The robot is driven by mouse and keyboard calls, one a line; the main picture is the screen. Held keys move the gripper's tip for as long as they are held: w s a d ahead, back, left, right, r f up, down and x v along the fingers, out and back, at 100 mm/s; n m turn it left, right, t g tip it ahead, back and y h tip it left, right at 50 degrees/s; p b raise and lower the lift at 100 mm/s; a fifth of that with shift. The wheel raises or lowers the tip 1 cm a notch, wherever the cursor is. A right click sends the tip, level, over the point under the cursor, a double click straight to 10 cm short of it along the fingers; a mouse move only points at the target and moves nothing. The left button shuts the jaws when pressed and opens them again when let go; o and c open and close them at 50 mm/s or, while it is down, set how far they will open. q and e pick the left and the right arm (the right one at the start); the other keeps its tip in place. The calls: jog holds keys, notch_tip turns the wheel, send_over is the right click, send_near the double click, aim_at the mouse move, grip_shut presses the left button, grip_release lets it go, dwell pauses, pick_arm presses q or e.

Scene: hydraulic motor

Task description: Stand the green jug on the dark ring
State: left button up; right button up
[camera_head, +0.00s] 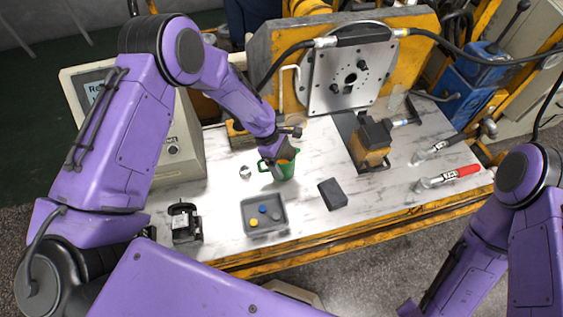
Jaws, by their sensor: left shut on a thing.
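The green jug (286,170) is near the middle of the marble-patterned tabletop and looks roughly upright. My left gripper (273,162) reaches down from above and is shut on the jug at its left, handle side. The gripper and wrist cover part of the jug's top. I cannot tell whether the jug's base touches the table. I cannot clearly make out the dark ring; it may be hidden by the jug or my arm. My right arm comes in at the lower right, and its gripper is out of view.
A grey tray (281,226) with small coloured pieces stands in front of the jug. A dark block (333,194) lies to its right, and a small metal part (245,172) to its left. Behind stands a yellow machine with a round metal plate (345,72). A red-handled tool (450,176) lies far right.

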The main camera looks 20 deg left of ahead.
pick_arm(q)
jog(key=shift+s+f, duration=0.5)
jog(key=shift+f, duration=0.3)
jog(key=shift+w+f, duration=0.25)
jog(key=shift+f, duration=0.05)
jog(key=o, duration=1)
jog(key=shift+s+r, duration=0.1)
jog(key=shift+s, duration=0.1)
